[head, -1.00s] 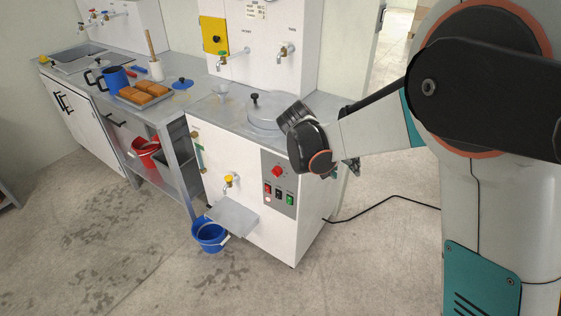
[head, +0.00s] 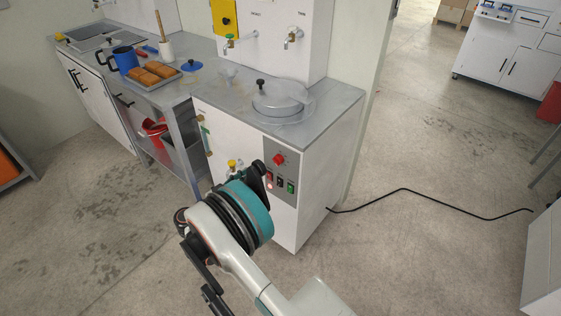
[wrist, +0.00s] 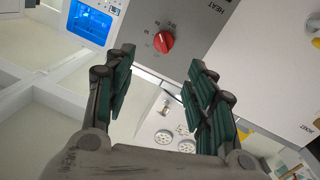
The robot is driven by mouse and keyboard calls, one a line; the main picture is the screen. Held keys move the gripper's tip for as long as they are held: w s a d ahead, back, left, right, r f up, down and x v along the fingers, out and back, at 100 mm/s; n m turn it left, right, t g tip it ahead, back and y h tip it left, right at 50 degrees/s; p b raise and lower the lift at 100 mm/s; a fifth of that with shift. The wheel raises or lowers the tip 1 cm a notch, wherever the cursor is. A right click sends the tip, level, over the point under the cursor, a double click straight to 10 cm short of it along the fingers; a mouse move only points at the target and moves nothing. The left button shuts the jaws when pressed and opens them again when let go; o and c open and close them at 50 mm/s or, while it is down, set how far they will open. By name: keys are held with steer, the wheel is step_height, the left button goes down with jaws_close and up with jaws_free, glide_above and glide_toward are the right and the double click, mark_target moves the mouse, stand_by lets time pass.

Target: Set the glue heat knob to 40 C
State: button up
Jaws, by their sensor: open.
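The red heat knob (head: 279,159) sits at the top of a grey control panel (head: 268,148) on the front of the white cabinet. In the wrist view a red knob (wrist: 163,41) shows beside the printed word HEAT, with small scale marks around it. The marks are too small to read, and I cannot tell the setting. My gripper (wrist: 163,66) is open and empty, with its dark green finger pads apart and the knob in view beyond the gap between them. In the head view my arm end is just left of the panel, and its fingers are mostly hidden.
Red, black and green switches (head: 280,183) sit below the knob. A yellow-handled tap (head: 233,164) is close to my wrist on the left. A round lid (head: 280,98) lies on the worktop. A black cable (head: 430,197) crosses the otherwise open floor at right.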

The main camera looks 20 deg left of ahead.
mark_target(275, 162)
steer(key=b+x, duration=0.4)
steer(key=x, duration=0.8)
steer(key=shift+w+f, duration=0.25)
steer(key=shift+w, duration=0.05)
steer(key=shift+a, duration=0.15)
steer(key=c, duration=1.1)
